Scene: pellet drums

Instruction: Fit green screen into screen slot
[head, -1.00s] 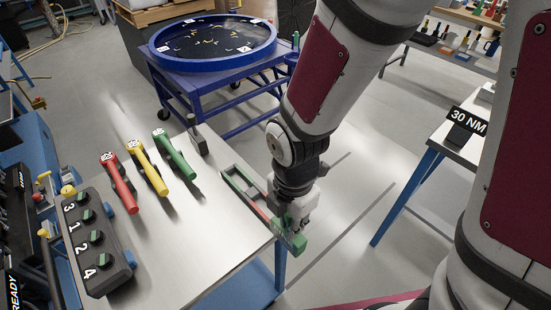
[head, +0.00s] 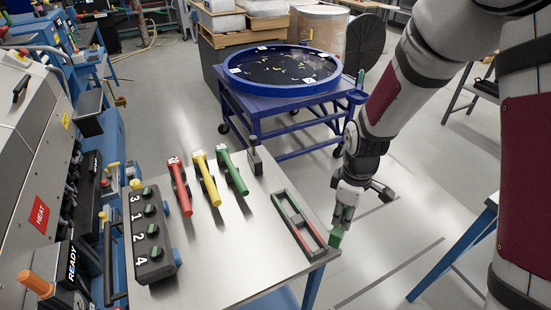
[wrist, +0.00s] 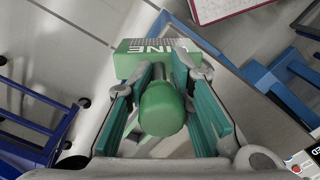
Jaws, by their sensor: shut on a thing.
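The green screen (wrist: 134,60) is a green block with white letters, partly hidden, that read "INE", and it has a rounded green handle (wrist: 163,110). In the wrist view my gripper (wrist: 165,85) is shut on the handle, with a teal pad on each side. In the head view my gripper (head: 346,208) hangs just past the right edge of the table, and only a small green part of the screen (head: 336,238) shows below it. The screen is in the air beside the table corner. I cannot pick out the screen slot for certain.
A dark tray (head: 284,205) with red and green strips lies near the table's right edge (head: 240,275). Red (head: 179,186), yellow (head: 206,178) and green (head: 233,172) handles lie left of it. A knob box (head: 150,238) and machine stand left. A round blue-rimmed table (head: 327,86) stands behind.

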